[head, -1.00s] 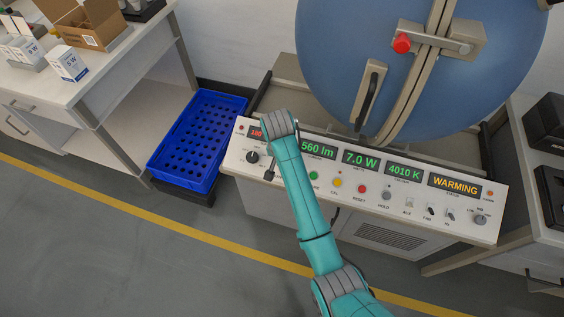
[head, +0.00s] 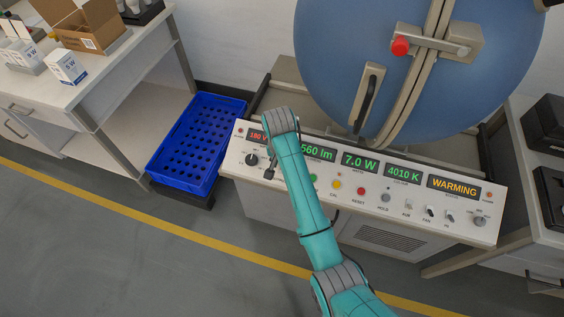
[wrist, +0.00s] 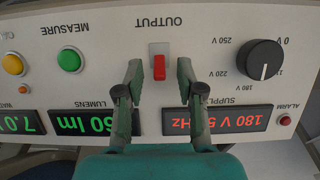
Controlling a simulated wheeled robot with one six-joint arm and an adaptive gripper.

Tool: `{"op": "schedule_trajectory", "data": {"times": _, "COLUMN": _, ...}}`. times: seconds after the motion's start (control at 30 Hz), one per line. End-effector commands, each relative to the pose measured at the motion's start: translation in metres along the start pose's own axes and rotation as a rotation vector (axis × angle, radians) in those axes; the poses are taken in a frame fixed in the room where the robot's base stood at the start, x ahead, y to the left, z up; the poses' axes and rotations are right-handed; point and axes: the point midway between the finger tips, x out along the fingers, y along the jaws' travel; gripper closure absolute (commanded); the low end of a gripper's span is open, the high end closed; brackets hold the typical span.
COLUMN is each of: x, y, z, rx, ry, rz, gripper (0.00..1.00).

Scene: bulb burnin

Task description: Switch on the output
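The output switch (wrist: 159,67) is a small red rocker or lever on a pale plate, under the label OUTPUT, which reads upside down in the wrist view. My gripper (wrist: 159,78) is open, with one finger on each side of the switch in that view and a gap to it on both sides. I cannot tell how far the fingertips are from the panel. In the head view my gripper (head: 268,172) is at the left part of the control panel (head: 340,208), and my arm hides the switch.
The supply knob (wrist: 260,60) and green MEASURE button (wrist: 69,60) flank the switch. The supply display (wrist: 216,121) reads about 180 V; the status display (head: 454,185) reads WARMING. A blue sphere (head: 320,60) stands behind the panel, a blue crate (head: 198,145) to its left.

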Motion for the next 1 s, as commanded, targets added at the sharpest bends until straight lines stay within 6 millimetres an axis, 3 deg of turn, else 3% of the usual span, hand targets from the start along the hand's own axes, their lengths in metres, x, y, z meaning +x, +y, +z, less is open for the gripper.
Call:
{"op": "schedule_trajectory", "data": {"times": 0.17, "x": -0.004, "y": 0.000, "z": -0.001, "rx": 0.000, "ry": 0.002, "rz": -0.001, "gripper": 0.62}}
{"op": "schedule_trajectory", "data": {"times": 0.63, "x": -0.067, "y": 0.000, "z": -0.001, "rx": 0.000, "ry": 0.001, "rz": -0.001, "gripper": 0.62}}
{"op": "schedule_trajectory", "data": {"times": 1.0, "x": -0.075, "y": 0.000, "z": 0.000, "rx": 0.000, "ry": 0.000, "rz": 0.000, "gripper": 0.62}}
